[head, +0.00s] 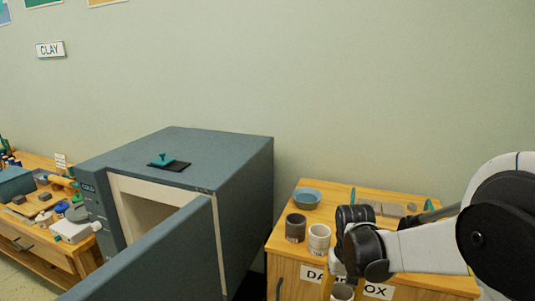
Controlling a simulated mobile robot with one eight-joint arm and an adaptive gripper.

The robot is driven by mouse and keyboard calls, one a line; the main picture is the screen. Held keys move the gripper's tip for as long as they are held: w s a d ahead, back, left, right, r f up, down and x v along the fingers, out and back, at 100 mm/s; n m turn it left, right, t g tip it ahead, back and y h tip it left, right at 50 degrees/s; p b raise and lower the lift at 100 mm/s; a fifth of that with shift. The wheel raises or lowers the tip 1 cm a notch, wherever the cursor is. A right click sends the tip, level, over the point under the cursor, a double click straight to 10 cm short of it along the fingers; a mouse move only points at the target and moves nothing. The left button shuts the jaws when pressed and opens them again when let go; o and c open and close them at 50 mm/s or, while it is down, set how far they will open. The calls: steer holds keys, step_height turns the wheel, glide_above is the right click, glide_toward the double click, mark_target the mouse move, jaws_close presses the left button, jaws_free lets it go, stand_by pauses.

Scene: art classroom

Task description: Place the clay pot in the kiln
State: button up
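The kiln (243,210) is a blue-grey box at centre left. Its door (160,262) stands open toward me, showing part of a pale, empty-looking chamber (148,212). My gripper (341,280) points down in front of the wooden cabinet at the lower right, and its fingers are partly hidden by the wrist. A small grey clay pot (343,292) is directly under it, cut by the picture's bottom edge. The pot hangs in front of the cabinet with no other support in view, so the gripper appears shut on it. The pot is right of the kiln and outside it.
On the cabinet top (280,238) stand a brown-grey pot (295,229), a whitish pot (319,240) and a blue bowl (307,198). A dark plate with a teal knob (164,160) lies on the kiln. A cluttered table (30,245) is at left. The open door reaches toward me.

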steer(key=s+f, duration=0.3)
steer(key=shift+f, duration=0.1)
stand_by(0.6)
